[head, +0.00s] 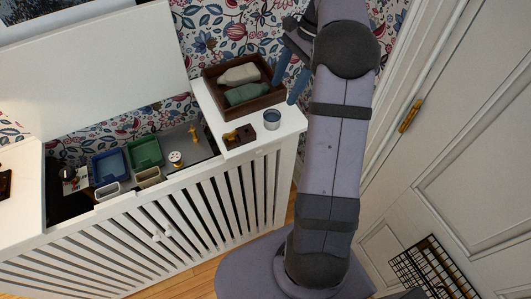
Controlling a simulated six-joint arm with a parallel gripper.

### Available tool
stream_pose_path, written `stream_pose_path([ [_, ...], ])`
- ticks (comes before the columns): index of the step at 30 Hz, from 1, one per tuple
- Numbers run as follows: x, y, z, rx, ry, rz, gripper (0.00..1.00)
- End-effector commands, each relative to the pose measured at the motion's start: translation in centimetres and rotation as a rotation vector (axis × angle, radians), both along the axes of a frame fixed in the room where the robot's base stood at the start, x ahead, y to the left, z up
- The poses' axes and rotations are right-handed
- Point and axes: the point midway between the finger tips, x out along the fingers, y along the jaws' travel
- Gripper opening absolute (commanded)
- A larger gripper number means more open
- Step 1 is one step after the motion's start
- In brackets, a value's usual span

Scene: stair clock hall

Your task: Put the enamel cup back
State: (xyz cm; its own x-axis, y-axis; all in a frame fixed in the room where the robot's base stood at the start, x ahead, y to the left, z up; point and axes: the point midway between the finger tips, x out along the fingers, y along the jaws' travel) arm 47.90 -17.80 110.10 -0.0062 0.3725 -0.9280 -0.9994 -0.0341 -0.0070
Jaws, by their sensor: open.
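A small blue-grey cup with a pale rim (272,121), which looks like the enamel cup, stands upright on the white top at the right end of the cabinet. My gripper (286,91) is open, its two blue fingers apart with nothing seen between them. In the picture it is just above and right of the cup, beside the brown tray. The cup appears clear of the fingers; the height gap cannot be told. My arm hides part of the gripper.
A brown tray (207,76) holds two rolled cloths, pale and green. A small wooden block (239,137) with a brass piece sits left of the cup. The open cabinet well holds a blue tray (111,165), a green tray (146,152) and small items. A raised white lid (95,70) stands behind.

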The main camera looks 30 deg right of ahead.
Motion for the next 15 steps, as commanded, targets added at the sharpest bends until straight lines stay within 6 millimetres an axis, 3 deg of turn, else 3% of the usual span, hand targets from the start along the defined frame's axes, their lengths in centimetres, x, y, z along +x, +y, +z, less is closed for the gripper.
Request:
stream_pose_path([
  [8,-2.5,6.0,-1.5,-0.090,-0.065,0.312,0.57],
  [15,-8.1,12.2,-4.3,-0.196,-0.156,0.767,0.57],
])
